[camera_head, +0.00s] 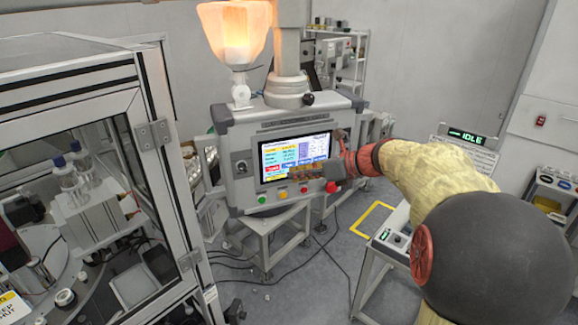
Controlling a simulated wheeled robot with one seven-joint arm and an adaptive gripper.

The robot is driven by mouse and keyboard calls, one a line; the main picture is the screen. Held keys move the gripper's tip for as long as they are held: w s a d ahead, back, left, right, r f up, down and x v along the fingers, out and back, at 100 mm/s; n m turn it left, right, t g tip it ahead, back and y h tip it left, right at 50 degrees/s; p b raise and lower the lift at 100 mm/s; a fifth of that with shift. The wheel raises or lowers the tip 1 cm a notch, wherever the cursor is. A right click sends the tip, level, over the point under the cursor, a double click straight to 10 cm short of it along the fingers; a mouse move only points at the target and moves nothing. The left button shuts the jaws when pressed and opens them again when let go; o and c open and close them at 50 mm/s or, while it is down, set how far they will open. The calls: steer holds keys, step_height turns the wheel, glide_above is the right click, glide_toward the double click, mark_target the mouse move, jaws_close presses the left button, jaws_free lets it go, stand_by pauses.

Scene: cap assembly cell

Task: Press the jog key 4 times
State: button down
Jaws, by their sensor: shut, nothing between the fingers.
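The control panel (236,150) hangs from a grey post, with a lit screen (285,152) showing coloured text and a row of coloured soft keys near its lower edge. I cannot read which key is the jog key. Below the screen are a green button (262,199), a yellow button (283,195) and a red mushroom button (331,187). My gripper (322,171) is shut and empty. It is in front of the panel's lower right part and covers the screen's lower right corner. I cannot tell whether it touches the panel.
A glazed metal-framed machine cell (150,130) fills the left side. A glowing lamp (236,38) stands above the panel. A display reading IDLE (467,136) is at the right. Cables (290,275) lie on the grey floor below the panel, near a yellow floor marking (371,218).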

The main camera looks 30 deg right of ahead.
steer(key=shift+w, duration=0.1)
stand_by(0.3)
steer(key=shift+w+d+p, duration=0.1)
steer(key=shift+w+p, duration=0.25)
steer(key=shift+w, duration=0.25)
stand_by(0.6)
steer(key=shift+s, duration=0.7)
steer(key=s, duration=0.5)
steer(key=shift+a+p, duration=0.3)
steer(key=shift+a, duration=0.1)
stand_by(3.0)
